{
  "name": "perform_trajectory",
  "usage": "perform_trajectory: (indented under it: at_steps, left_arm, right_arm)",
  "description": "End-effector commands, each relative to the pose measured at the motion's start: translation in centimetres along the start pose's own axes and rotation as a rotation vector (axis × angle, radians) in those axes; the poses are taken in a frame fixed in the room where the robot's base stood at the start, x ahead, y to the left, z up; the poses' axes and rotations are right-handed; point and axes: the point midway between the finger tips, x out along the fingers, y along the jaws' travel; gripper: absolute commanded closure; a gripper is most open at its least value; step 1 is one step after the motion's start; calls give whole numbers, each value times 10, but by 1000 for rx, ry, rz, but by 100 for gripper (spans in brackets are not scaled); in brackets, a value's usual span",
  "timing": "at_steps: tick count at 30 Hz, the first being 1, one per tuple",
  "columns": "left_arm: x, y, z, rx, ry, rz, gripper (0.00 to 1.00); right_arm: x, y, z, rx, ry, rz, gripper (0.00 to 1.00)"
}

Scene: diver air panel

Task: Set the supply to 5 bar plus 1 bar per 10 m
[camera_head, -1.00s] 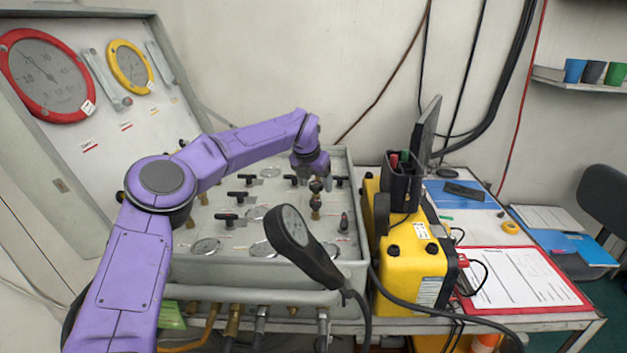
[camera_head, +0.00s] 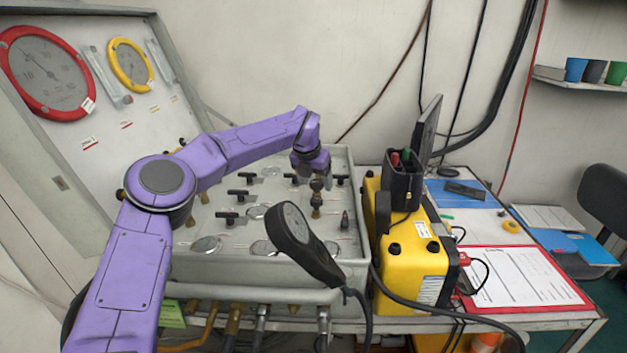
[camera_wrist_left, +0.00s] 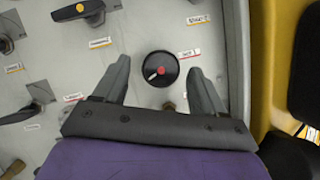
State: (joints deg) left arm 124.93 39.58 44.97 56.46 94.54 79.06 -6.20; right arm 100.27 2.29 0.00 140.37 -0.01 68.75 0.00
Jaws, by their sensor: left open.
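The grey air panel (camera_head: 210,270) is an open case with several black valve handles, small round gauges and brass fittings on its face. My left gripper (camera_head: 312,178) is over the panel's right part, pointing down. In the left wrist view my left gripper (camera_wrist_left: 158,88) is open, with a round black knob (camera_wrist_left: 160,69) with a red centre and a white mark between and just beyond its fingertips. I cannot tell whether the fingers touch it. A large red-rimmed gauge (camera_head: 47,75) and a yellow-rimmed gauge (camera_head: 130,65) are on the raised lid. My right gripper is not in view.
A black handheld gauge (camera_head: 297,232) on a hose stands up in front of the panel. A yellow box (camera_head: 408,275) with a black holder (camera_head: 402,183) is close on the right. A red-edged clipboard (camera_head: 520,280) lies farther right.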

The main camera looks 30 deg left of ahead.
Motion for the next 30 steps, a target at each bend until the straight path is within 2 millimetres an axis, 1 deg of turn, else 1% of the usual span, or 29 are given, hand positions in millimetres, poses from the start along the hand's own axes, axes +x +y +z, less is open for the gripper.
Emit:
perform_trajectory:
  at_steps: [2, 5, 9, 12, 15, 20, 30]
  left_arm:
    - [-5, 0, 0, 0, -2, 0, 29]
    - [-22, 0, -1, 0, -4, -1, 29]
    - [-58, 0, -1, -1, -5, 0, 29]
    - [-80, 0, -2, -1, -4, -1, 29]
    - [-96, 1, -2, -1, -3, 0, 29]
    - [-106, 1, -2, 1, -1, 1, 29]
    - [-106, 1, -2, 0, 0, 0, 29]
  right_arm:
    - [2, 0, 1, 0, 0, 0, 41]
    - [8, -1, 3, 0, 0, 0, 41]
    - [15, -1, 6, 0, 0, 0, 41]
    - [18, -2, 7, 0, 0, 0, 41]
    - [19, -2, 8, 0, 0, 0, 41]
    - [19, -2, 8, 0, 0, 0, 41]
    - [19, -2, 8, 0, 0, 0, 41]
